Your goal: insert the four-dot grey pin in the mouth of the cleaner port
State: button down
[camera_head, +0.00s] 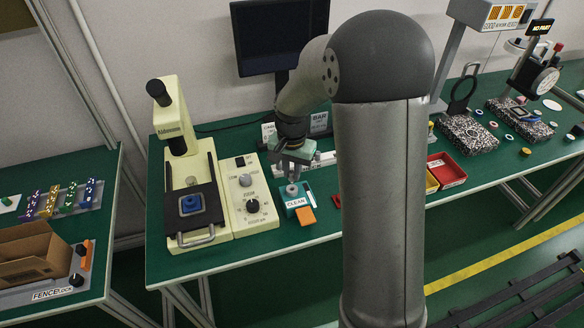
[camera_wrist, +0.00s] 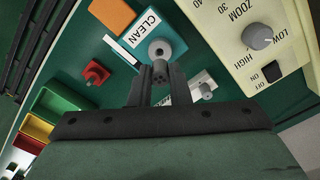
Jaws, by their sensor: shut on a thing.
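My gripper (camera_wrist: 160,85) is shut on a small grey pin (camera_wrist: 160,70), whose end shows dark dots too small to count surely. In the head view my gripper (camera_head: 292,175) hangs just above the teal cleaner box (camera_head: 303,204) labelled CLEAN. The cleaner port (camera_wrist: 160,48) is a pale grey ring with a dark mouth on that box. In the wrist view the pin's end appears just below the mouth, overlapping the ring's lower edge. I cannot tell whether they touch; the mouth looks empty. The ring also shows in the head view (camera_head: 291,190).
An orange pad (camera_head: 305,217) lies in front of the cleaner. The cream microscope with its ZOOM panel (camera_head: 250,199) stands close on the left. A red part (camera_wrist: 96,73) and another grey piece (camera_wrist: 207,90) are nearby. Red and yellow bins (camera_head: 446,172) stand right.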

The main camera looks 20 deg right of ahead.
aim_at(292, 180)
jog(key=shift+f+b, duration=0.3)
jog(key=shift+f, duration=0.45)
jog(key=shift+f+b, duration=1.05)
jog(key=shift+f, duration=0.2)
dwell(1.1)
jog(key=c, duration=1.3)
grip_release()
jog(key=shift+r, duration=0.1)
notch_tip(292, 180, up, 17)
jog(key=shift+r, duration=0.15)
jog(key=s+f+n, duration=0.2)
jog(key=s, duration=0.6)
jog(key=s+f+n, duration=0.3)
jog(key=s, duration=0.5)
jog(key=s+a+f+n, duration=0.1)
jog(key=s+f+n, duration=0.1)
jog(key=s, duration=0.6)
jog(key=shift+s+f+p, duration=0.2)
jog(key=shift+s+p, duration=0.05)
jog(key=shift+p, duration=0.1)
